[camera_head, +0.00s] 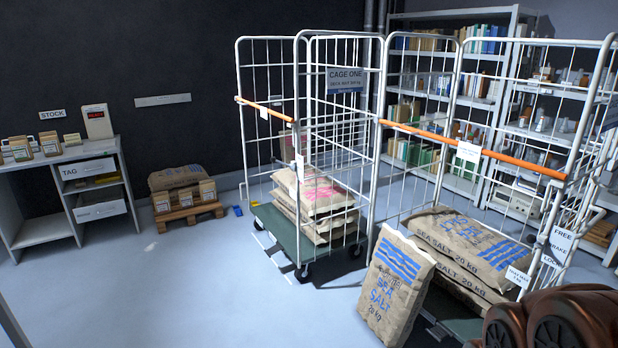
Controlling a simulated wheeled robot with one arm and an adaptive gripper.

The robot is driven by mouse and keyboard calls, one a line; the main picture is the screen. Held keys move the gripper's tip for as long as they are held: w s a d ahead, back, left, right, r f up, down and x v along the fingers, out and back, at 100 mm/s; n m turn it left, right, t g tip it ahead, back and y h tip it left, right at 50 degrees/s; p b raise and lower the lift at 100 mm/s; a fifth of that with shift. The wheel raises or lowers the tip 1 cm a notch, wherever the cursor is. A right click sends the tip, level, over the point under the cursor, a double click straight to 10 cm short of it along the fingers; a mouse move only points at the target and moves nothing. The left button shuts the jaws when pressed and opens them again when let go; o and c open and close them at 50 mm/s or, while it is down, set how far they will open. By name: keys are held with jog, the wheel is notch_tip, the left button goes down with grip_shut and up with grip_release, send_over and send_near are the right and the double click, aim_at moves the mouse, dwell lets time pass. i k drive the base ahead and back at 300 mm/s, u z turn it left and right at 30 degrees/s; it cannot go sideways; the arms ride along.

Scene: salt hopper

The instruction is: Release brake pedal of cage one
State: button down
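Cage one (301,38) is a white wire roll cage left of centre, with a "CAGE ONE" sign (346,80) on its mesh. Its green deck (276,231) holds stacked sacks with pink print (318,192). An orange bar (262,108) crosses its left side. A small blue piece (237,210) lies low beside the deck's left corner, and a small yellow piece (255,204) shows at that corner. I cannot tell whether either is the brake pedal. My gripper is not in view; brown rounded parts at bottom right appear to be my arm.
A second cage (459,42) with blue-printed salt sacks (470,243) stands at right, bearing a "FREE / BRAKE / LOCK" sign (560,245). A sack (396,290) leans against its front. A small pallet (188,212), desk (45,229) and shelves (514,40) line the back. Floor at left front is clear.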

aim_at(273, 250)
jog(key=u, duration=0.3)
jog(key=i, duration=1.9)
jog(key=u, duration=0.85)
jog(key=i, duration=1.7)
jog(key=u, duration=0.75)
jog(key=i, duration=0.9)
jog(key=u, duration=0.25)
